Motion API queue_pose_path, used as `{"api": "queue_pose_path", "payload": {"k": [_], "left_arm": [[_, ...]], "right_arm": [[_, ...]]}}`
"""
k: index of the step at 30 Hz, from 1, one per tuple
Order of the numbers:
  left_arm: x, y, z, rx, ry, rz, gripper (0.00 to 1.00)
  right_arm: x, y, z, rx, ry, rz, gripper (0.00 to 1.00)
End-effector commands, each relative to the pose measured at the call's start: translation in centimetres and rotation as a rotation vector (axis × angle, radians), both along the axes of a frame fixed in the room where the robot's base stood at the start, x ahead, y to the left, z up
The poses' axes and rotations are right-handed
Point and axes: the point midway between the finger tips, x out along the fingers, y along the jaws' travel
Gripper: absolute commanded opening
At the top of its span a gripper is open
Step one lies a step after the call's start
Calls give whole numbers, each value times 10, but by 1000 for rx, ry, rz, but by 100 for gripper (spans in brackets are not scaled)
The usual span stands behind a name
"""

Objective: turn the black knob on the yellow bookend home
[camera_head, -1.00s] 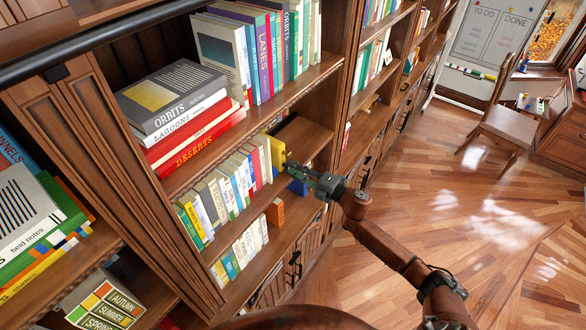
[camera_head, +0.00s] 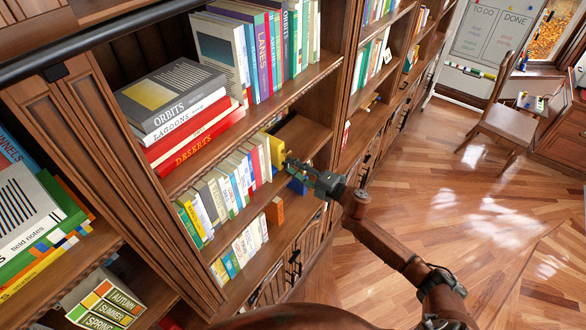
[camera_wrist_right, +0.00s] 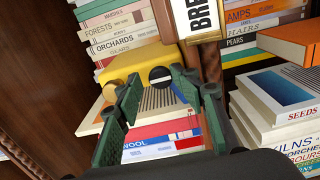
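The yellow bookend (camera_head: 277,150) stands at the right end of a row of books on the middle shelf in the head view. In the right wrist view the yellow bookend (camera_wrist_right: 150,62) fills the upper middle, with the round black knob (camera_wrist_right: 160,76) on its near face. My right gripper (camera_head: 288,164) is right at the bookend and hides the knob in the head view. In the wrist view my right gripper (camera_wrist_right: 155,84) has its two green fingers apart, with the knob between the tips and a gap visible beside it. Whether the tips touch it is unclear. My left gripper is out of view.
Upright books (camera_head: 225,190) line the shelf left of the bookend, and the shelf right of it looks mostly empty. An orange block (camera_head: 275,211) and more books are on the shelf below. Open wooden floor (camera_head: 450,220) lies to the right.

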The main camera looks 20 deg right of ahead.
Motion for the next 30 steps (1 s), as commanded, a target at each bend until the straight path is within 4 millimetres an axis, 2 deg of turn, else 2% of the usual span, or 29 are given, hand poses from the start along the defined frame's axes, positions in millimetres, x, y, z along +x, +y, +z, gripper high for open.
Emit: {"api": "queue_pose_path", "payload": {"k": [7,15,21,30], "left_arm": [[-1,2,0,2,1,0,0],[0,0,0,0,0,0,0],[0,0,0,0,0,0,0],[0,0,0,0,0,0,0]], "right_arm": [[-9,-9,-2,-2,4,-3,38],[-42,-32,-2,0,2,-1,38],[-59,-46,-1,0,1,-1,38],[-65,-50,0,1,-1,0,38]]}}
